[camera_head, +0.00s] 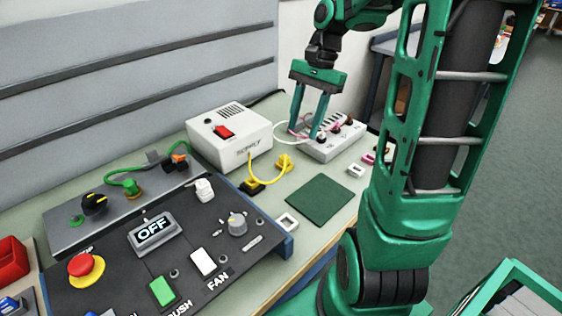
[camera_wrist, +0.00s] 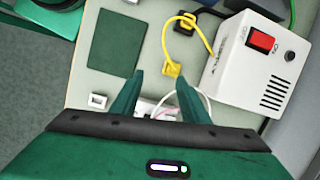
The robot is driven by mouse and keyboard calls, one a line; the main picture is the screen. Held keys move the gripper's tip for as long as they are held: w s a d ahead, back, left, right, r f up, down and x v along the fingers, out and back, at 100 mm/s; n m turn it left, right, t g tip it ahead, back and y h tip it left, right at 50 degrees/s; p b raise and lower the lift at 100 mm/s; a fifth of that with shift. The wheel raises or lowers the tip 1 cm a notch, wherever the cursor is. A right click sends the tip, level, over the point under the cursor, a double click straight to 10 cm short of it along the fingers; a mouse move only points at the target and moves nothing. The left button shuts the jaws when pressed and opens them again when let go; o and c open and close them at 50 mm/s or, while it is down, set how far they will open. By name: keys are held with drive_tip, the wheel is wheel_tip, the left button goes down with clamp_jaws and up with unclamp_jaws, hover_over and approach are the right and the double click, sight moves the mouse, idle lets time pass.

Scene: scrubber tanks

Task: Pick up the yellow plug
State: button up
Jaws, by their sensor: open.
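The yellow plug (camera_head: 284,162) lies on the pale green bench, just right of the white supply box, with a yellow cable leading from it to a black block (camera_head: 253,186). In the wrist view the yellow plug (camera_wrist: 171,69) shows just beyond and between my fingertips. My gripper (camera_head: 308,133) is open and points down over the grey socket strip (camera_head: 330,146), to the right of the plug and apart from it. In the wrist view my gripper (camera_wrist: 160,79) shows two spread green fingers with nothing held between them.
The white supply box (camera_head: 229,138) with a red switch stands left of the plug. A dark green pad (camera_head: 314,199) and small white square frames (camera_head: 287,222) lie nearer the bench edge. A black control panel (camera_head: 190,250) fills the left front. A thin white cable loops near my fingers.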

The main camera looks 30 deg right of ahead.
sight(285, 156)
drive_tip(key=w+a+f, duration=0.1)
drive_tip(key=f, duration=0.2)
drive_tip(key=w+a+f+m, duration=0.1)
drive_tip(key=f, duration=0.3)
drive_tip(key=w+a+f+m+y, duration=0.1)
drive_tip(key=f, duration=0.2)
drive_tip(key=shift+w+a+f, duration=0.1)
drive_tip(key=shift+f, duration=0.05)
clamp_jaws()
idle(0.4)
